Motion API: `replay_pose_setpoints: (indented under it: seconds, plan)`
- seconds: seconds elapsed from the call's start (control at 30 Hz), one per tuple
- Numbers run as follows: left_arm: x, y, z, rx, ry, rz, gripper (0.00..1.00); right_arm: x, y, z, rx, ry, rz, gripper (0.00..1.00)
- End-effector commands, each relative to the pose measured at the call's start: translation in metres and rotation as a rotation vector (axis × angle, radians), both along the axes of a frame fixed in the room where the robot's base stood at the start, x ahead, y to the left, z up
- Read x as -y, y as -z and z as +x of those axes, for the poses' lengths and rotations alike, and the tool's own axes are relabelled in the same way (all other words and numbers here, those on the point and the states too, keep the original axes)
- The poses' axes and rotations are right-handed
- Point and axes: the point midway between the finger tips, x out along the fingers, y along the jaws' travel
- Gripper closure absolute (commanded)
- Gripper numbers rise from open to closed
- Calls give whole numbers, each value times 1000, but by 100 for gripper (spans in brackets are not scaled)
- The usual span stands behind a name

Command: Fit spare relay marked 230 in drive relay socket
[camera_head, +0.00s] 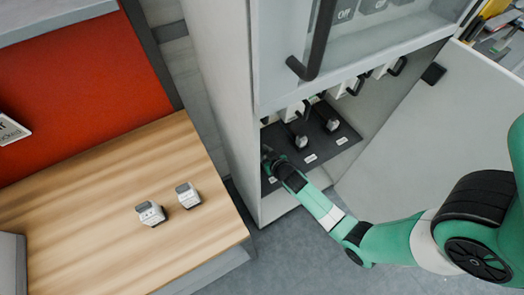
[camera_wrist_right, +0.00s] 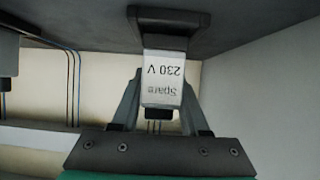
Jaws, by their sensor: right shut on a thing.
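In the right wrist view, a pale grey relay (camera_wrist_right: 163,82) has a label reading "Spare 230 V", upside down in the picture. My right gripper (camera_wrist_right: 160,112) is shut on it, with one finger at each side. The relay's top end in the picture meets a dark socket block (camera_wrist_right: 168,20) on a dark panel; whether it is fully seated I cannot tell. In the head view my right gripper (camera_head: 268,156) reaches into the cabinet at the left of the dark panel (camera_head: 318,146), and the held relay is hidden. My left gripper is not in view.
Two grey relays (camera_head: 150,213) (camera_head: 188,195) stand on the wooden table. Other units (camera_head: 302,141) (camera_head: 332,124) sit on the dark panel, with white labels in front. The cabinet's side wall (camera_head: 225,80) and open door (camera_head: 440,150) flank the opening. Black handles hang above.

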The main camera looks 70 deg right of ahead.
Motion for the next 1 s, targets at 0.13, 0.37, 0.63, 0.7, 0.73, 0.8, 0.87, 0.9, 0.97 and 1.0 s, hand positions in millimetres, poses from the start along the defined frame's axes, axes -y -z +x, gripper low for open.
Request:
replay_pose_setpoints:
  seconds: [0.13, 0.37, 0.63, 0.7, 0.73, 0.8, 0.87, 0.9, 0.97, 1.0]
  plan:
    - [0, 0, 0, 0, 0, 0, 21, 0, 0, 0, 0, 0, 0, 100]
    - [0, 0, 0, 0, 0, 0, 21, 0, 0, 0, 0, 0, 0, 100]
    - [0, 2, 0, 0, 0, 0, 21, 0, 2, 0, 0, 0, 0, 100]
    - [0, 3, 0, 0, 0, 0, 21, 0, 4, 0, 0, 0, 0, 100]
    - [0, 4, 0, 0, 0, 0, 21, 0, 5, 0, 0, 0, 0, 100]
    - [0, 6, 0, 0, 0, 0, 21, 0, 6, 0, 0, 0, 0, 100]
    - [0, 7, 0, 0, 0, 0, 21, 0, 8, 0, 0, 0, 0, 100]
    - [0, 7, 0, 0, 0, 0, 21, 0, 8, 0, 0, 0, 0, 100]
    - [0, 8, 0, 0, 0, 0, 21, 0, 8, 0, 0, 0, 0, 100]
    - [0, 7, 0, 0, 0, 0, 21, 0, 8, 0, 0, 0, 0, 100]
